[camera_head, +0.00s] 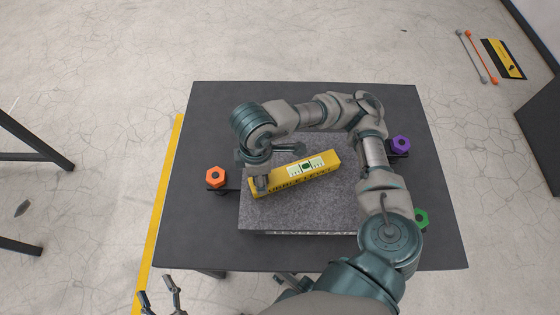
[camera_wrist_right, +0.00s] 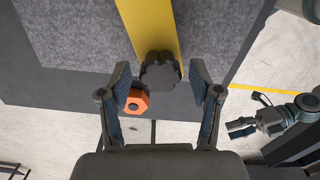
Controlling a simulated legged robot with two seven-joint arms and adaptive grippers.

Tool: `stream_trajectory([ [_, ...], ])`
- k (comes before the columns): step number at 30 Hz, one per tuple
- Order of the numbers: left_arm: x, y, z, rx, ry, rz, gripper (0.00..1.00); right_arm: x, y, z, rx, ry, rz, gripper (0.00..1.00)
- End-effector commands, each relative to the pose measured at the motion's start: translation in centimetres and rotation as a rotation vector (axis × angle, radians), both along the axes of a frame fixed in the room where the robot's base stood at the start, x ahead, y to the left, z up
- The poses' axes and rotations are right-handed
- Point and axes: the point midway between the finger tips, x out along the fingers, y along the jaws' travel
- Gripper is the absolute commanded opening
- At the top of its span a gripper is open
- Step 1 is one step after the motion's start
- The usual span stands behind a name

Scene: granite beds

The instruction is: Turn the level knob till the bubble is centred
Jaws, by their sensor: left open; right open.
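A yellow spirit level (camera_head: 322,180) lies slanted on the grey granite block (camera_head: 300,212). Its pale green vial (camera_head: 305,167) faces up; the bubble's exact offset is too small to tell. My right gripper (camera_head: 258,180) hangs over the level's left end and hides it. In the right wrist view, the right gripper (camera_wrist_right: 163,84) is open. A dark lobed knob (camera_wrist_right: 160,72) at the end of the yellow level (camera_wrist_right: 150,25) sits between its fingers, with no clear contact. My left gripper (camera_head: 158,292) is open and empty at the lower left, off the table; it also shows in the right wrist view (camera_wrist_right: 238,128).
An orange knob (camera_head: 216,176) is at the block's left, purple (camera_head: 400,144) and green (camera_head: 420,218) ones at its right. The orange knob (camera_wrist_right: 137,102) is close to a right finger. The dark table (camera_head: 210,120) has free room at the back left.

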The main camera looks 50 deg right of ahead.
Motion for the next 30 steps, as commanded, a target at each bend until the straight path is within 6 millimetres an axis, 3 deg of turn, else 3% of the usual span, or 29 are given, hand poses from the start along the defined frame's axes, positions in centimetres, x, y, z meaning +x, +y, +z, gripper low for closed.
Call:
stream_trajectory([
  [5, -0.1, 0.0, 1.5, -0.001, -0.016, 0.0, 0.64, 0.0, 0.0, 1.4, 0.0, -0.005, -0.001, 0.64],
  [15, 0.0, 0.0, 5.8, -0.001, -0.054, 0.0, 0.64, 0.0, 0.0, 5.9, 0.0, -0.006, 0.0, 0.64],
  [30, 0.1, 0.0, 5.8, 0.0, -0.055, 0.0, 0.64, 0.1, 0.0, 6.7, 0.0, -0.001, 0.0, 0.64],
])
